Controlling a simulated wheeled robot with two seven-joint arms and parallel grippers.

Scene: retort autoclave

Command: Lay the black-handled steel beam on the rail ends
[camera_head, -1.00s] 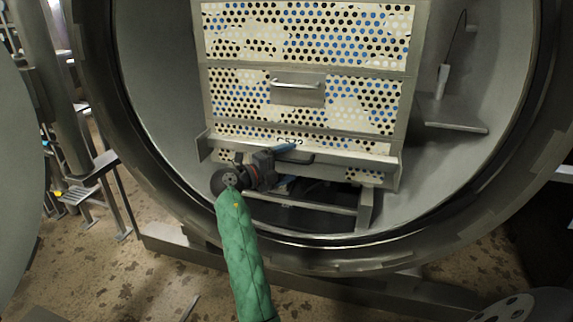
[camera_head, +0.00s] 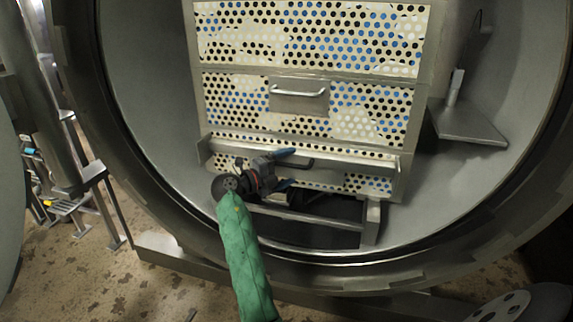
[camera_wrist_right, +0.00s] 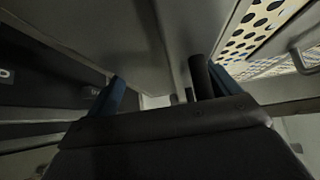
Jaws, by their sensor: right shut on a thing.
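The steel beam (camera_head: 352,163) spans the front of the lowest perforated tier in the head view. Its black handle (camera_head: 303,163) is at mid-length and also shows in the wrist view (camera_wrist_right: 201,78). My right gripper (camera_head: 287,168), on the green-sleeved arm, has its blue fingers on either side of the handle and is shut on it. The right rail end (camera_head: 374,212) shows below the beam, and the beam looks apart from it. The left rail end is hidden behind the gripper and arm. My left gripper is out of view.
A perforated stack (camera_head: 310,45) with a drawer-like handle (camera_head: 298,93) rises close behind the beam. The round chamber rim (camera_head: 150,215) curves around and below. A grey shelf plate (camera_head: 468,122) juts out on the right wall. Dark space lies under the stack.

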